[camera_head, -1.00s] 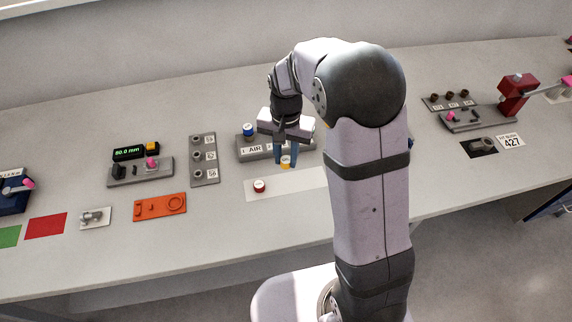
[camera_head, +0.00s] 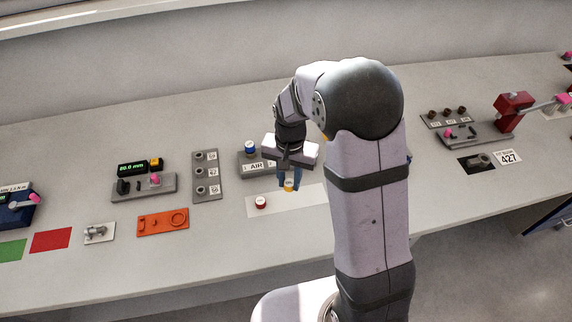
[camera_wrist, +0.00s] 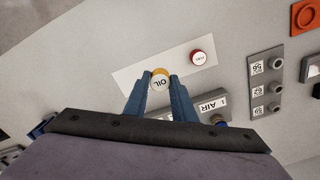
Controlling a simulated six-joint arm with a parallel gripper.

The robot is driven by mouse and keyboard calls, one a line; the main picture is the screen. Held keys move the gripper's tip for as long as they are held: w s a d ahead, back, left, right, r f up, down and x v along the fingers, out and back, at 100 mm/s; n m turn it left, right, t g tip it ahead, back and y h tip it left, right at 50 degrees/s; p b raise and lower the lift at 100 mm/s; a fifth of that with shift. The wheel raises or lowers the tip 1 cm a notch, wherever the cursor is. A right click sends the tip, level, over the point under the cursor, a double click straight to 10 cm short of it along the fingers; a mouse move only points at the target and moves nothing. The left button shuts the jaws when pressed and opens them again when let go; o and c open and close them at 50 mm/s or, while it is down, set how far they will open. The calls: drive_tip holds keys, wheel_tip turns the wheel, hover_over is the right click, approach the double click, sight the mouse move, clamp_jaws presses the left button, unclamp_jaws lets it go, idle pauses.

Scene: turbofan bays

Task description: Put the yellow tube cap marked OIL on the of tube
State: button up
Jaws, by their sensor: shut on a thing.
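The yellow cap with a white top marked OIL (camera_wrist: 160,80) is between the blue fingertips of my gripper (camera_wrist: 161,83) in the wrist view. My gripper also shows in the head view (camera_head: 289,184), shut on the yellow cap (camera_head: 289,186) over the white strip. I cannot tell whether the cap touches the strip. The grey tube block with an AIR label (camera_head: 250,165) stands behind the gripper. A blue cap (camera_head: 250,147) sits at its left end. The rest of the block, with any OIL label and tube, is hidden by my gripper and arm.
A red-sided cap (camera_head: 261,202) stands on the white strip (camera_head: 310,194), left of the gripper. A grey block with several sockets (camera_head: 207,177) is further left, beside an orange tray (camera_head: 163,222). The bench in front of the strip is clear.

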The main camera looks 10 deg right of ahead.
drive_tip(key=w+r+n+p, duration=0.1)
drive_tip(key=w+p, duration=0.1)
drive_tip(key=w, duration=0.4)
drive_tip(key=w+r+p, duration=0.1)
drive_tip(key=w+p, duration=0.1)
drive_tip(key=w, duration=0.5)
drive_tip(key=w+r+n+p, duration=0.1)
drive_tip(key=w+p, duration=0.1)
drive_tip(key=w, duration=0.4)
drive_tip(key=shift+w+a+r+n, duration=0.15)
drive_tip(key=shift+a+r+n, duration=0.05)
drive_tip(key=shift+r+n, duration=0.15)
drive_tip(key=shift+s+r+n, duration=0.2)
drive_tip(key=shift+r+n, duration=0.5)
drive_tip(key=shift+n, duration=0.15)
drive_tip(key=shift+s+r+n, duration=0.15)
drive_tip(key=shift+r+n, duration=0.5)
drive_tip(key=shift+n, duration=0.15)
drive_tip(key=shift+f, duration=0.15)
